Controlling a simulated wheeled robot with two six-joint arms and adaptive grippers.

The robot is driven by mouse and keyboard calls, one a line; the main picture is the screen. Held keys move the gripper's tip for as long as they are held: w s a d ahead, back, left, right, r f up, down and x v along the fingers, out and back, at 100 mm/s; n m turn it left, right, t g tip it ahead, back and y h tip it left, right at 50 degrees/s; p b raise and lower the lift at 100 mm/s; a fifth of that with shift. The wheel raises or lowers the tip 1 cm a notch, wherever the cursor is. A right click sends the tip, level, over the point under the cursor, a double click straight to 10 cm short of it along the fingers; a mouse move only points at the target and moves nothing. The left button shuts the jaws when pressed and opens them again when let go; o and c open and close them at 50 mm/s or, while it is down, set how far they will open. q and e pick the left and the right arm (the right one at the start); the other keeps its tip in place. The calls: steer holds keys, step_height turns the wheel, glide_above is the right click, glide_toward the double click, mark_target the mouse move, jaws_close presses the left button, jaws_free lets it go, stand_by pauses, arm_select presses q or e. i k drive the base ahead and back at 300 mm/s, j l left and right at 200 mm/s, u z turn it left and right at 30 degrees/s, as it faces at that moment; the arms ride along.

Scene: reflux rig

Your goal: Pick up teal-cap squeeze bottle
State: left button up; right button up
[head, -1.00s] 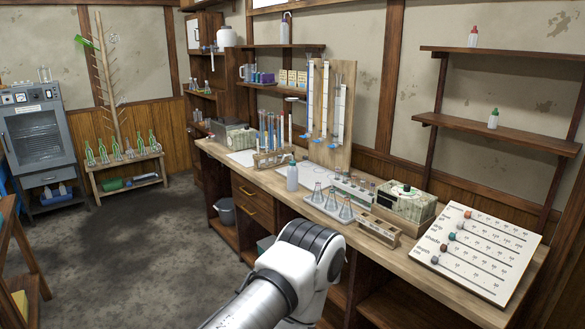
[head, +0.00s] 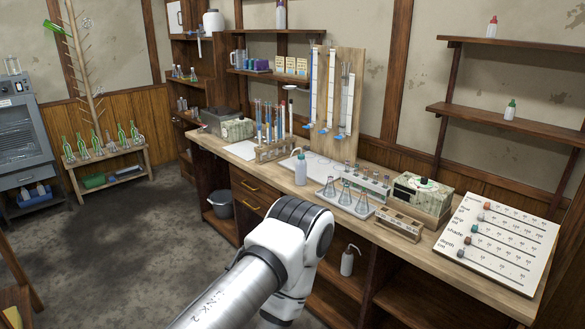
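A white squeeze bottle (head: 300,171) stands upright on the bench, in front of the tube rack; its cap looks bluish grey to teal, too small to be sure. Another small bottle (head: 510,111) with a green cap stands on the lower right wall shelf. A third white bottle (head: 347,263) with a thin spout stands in the open compartment under the bench; its cap colour is unclear. Neither gripper is in view. Only a white and black link of my own arm shows at the bottom middle, apart from all the bottles in the picture.
The wooden bench (head: 400,256) holds flasks in a tray (head: 358,210), a test tube rack (head: 278,151), a wooden block (head: 398,224), a box (head: 421,197) and a tilted chart board (head: 500,240). A red-cap bottle (head: 491,29) stands on the upper shelf. The floor at left is open.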

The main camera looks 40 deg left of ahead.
mark_target(301, 163)
steer(key=i+j, duration=0.2)
steer(key=j, duration=0.15)
steer(key=i+j+z, duration=0.1)
steer(key=i+j, duration=0.15)
steer(key=j, duration=0.15)
steer(key=i+j, duration=0.2)
steer(key=j, duration=0.15)
steer(key=i+j+z, duration=0.1)
steer(key=j, duration=0.3)
steer(key=i, duration=0.1)
